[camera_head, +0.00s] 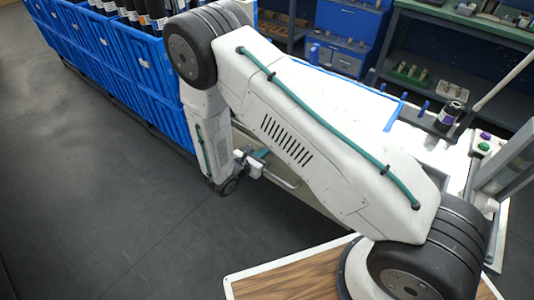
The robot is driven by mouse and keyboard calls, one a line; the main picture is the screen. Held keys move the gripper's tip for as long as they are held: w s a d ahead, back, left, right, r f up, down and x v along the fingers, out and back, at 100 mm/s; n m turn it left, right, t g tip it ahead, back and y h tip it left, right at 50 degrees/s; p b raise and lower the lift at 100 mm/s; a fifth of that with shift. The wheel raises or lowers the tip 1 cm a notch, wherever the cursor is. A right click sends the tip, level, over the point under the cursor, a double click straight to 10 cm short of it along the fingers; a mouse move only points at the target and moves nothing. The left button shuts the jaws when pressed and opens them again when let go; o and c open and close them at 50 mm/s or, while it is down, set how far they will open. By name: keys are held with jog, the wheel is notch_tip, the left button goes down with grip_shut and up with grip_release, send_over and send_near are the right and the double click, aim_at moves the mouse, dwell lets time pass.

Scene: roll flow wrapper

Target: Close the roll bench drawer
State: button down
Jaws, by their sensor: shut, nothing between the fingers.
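My white arm crosses the view and hides much of the roll bench (455,152). My small gripper (262,168) is beyond the forearm, low at the bench's front side. It looks shut and empty; its fingertips are too small to make out. A pale bar handle (283,180) shows just right of my gripper, on what seems to be the drawer front. The gripper is close to the handle; I cannot tell whether they touch. The drawer body is hidden behind my arm, so how far it stands out cannot be seen.
Blue crates (120,70) with dark rolls stand in a row at upper left. A dark roll (449,115) and green and purple buttons (484,141) are on the bench at right. A green-topped shelf (470,22) is behind. The grey floor (110,210) at left is clear.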

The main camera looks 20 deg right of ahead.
jog(key=shift+w+d+r, duration=0.1)
jog(key=shift+w+d, duration=0.05)
jog(key=f+v, duration=0.1)
jog(key=v, duration=1.3)
jog(key=s+d+r+m+g+y, duration=0.2)
jog(key=s+d+r+m+y, duration=0.2)
jog(key=r, duration=0.8)
jog(key=s+d+r+m+g+y, duration=0.2)
jog(key=s+d+r+m+y, duration=0.2)
jog(key=s+d+r+m, duration=0.4)
jog(key=s+d+r+m+g+y, duration=0.2)
jog(key=s+d+r+m+y, duration=0.2)
jog(key=s+r+m, duration=0.8)
notch_tip(320, 180, up, 6)
jog(key=s+d, duration=0.1)
jog(key=d, duration=0.1)
jog(key=shift+s+d+f+m+g, duration=0.2)
jog(key=shift+s+d+m+g, duration=0.1)
jog(key=shift+s+d+g, duration=0.1)
